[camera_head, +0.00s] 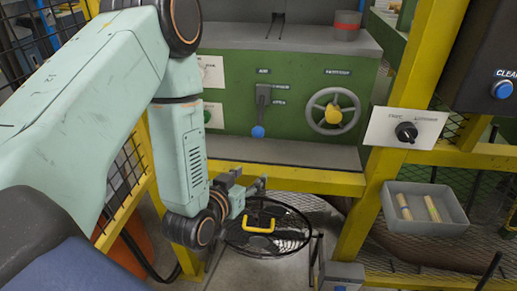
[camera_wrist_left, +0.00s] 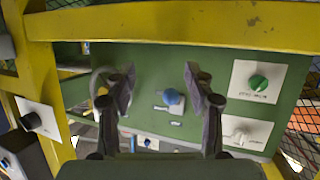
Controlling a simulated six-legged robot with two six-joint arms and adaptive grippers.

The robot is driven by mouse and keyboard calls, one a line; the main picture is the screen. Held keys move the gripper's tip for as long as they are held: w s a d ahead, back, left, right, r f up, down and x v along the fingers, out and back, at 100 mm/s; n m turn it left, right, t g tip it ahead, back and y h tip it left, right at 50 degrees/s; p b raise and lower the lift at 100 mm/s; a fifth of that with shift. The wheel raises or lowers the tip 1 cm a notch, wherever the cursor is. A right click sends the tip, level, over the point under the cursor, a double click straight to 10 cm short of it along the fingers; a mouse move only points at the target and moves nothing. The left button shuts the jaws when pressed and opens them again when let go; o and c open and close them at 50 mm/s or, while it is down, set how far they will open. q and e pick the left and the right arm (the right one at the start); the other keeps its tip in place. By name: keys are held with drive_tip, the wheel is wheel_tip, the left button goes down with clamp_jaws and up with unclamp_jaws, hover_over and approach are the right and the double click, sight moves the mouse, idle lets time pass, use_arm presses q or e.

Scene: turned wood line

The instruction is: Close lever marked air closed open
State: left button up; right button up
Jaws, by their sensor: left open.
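The air lever (camera_head: 262,105) is a grey handle on the green panel, under an "AIR" label with two small labels to its right. It points down and ends in a blue knob (camera_head: 258,132). My left gripper (camera_head: 256,184) is below the knob and apart from it, in front of the yellow rail. In the left wrist view the blue knob (camera_wrist_left: 172,97) appears between the two spread fingers (camera_wrist_left: 160,75), with nothing held. My right gripper is not in view.
A handwheel (camera_head: 332,111) with a yellow hub is right of the lever. A green knob (camera_wrist_left: 258,82) sits on a white plate in the wrist view. A yellow rail (camera_head: 300,180) runs below the panel. A grey bin (camera_head: 424,207) holds wooden pieces.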

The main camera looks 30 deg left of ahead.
sight(256, 136)
use_arm(q)
drive_tip(key=w+r+t, duration=0.1)
drive_tip(key=w+a+r+t+b, duration=0.1)
drive_tip(key=r, duration=0.1)
drive_tip(key=w+a+r+t+y+b, duration=0.1)
drive_tip(key=r, duration=0.1)
drive_tip(key=shift+w+a+r+n+t, duration=0.15)
drive_tip(key=shift+w+n+t, duration=0.15)
drive_tip(key=shift+t, duration=0.1)
drive_tip(key=shift+w+a+b, duration=0.15)
drive_tip(key=shift+w+b, duration=0.25)
drive_tip(key=shift+w, duration=1.45)
drive_tip(key=shift+w+a+b, duration=0.1)
drive_tip(key=shift+w+b, duration=0.25)
drive_tip(key=shift+w, duration=1.5)
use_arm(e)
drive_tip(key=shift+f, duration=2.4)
use_arm(q)
clamp_jaws()
